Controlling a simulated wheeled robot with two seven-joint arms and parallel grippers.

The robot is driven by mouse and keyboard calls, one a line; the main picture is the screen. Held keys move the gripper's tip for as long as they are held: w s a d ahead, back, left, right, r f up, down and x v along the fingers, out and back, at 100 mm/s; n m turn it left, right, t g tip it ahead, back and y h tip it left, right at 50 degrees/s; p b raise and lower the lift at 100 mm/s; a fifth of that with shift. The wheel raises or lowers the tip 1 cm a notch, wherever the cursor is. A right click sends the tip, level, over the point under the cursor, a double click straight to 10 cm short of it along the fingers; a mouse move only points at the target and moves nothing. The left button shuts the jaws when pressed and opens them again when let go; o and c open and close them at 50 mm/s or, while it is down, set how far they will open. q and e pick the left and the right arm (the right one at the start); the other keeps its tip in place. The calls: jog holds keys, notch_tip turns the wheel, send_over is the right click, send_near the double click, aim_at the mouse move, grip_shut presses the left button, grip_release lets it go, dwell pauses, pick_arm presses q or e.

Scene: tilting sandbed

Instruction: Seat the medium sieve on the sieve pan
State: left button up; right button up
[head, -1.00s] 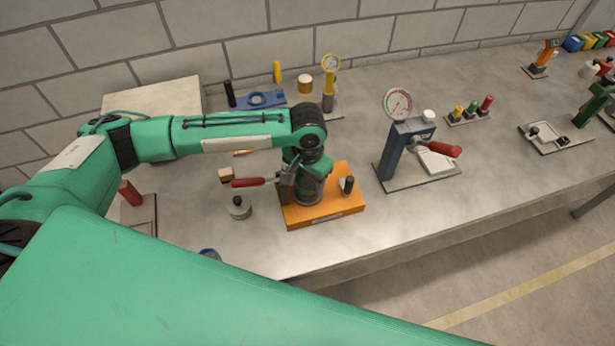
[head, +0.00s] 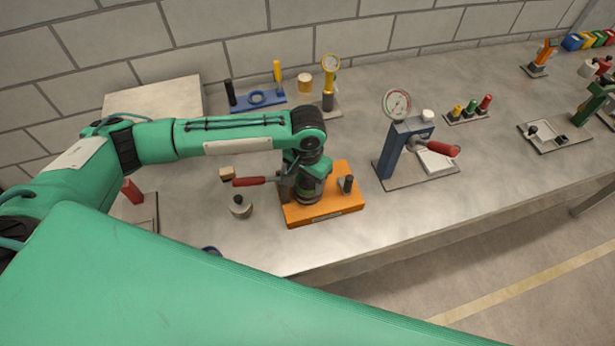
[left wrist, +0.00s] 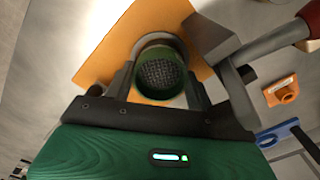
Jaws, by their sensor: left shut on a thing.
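My left gripper (head: 306,186) is over the orange base (head: 325,209) on the bench. In the left wrist view its two fingers (left wrist: 160,88) are closed on the sides of a green round sieve (left wrist: 160,85) with a dark mesh floor. A pale grey round rim (left wrist: 157,42), which may be the sieve pan, shows just beyond the sieve over the orange base. Whether the sieve sits fully on it is not clear. In the head view the gripper mostly hides both. My right gripper is not in view.
A red-handled lever (head: 252,181) stands close left of the gripper. A short black-topped post (head: 347,184) is on the base's right side. A grey weight (head: 240,207) stands left. A blue gauge press (head: 393,152) is to the right, with clear bench between.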

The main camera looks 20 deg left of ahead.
pick_arm(q)
jog(key=shift+f, duration=0.2)
dwell(0.4)
jog(key=o, duration=1.1)
jog(key=shift+c, duration=0.2)
jog(key=shift+r, duration=0.45)
notch_tip(320, 180, up, 13)
jog(key=b, duration=0.3)
jog(key=shift+f, duration=0.15)
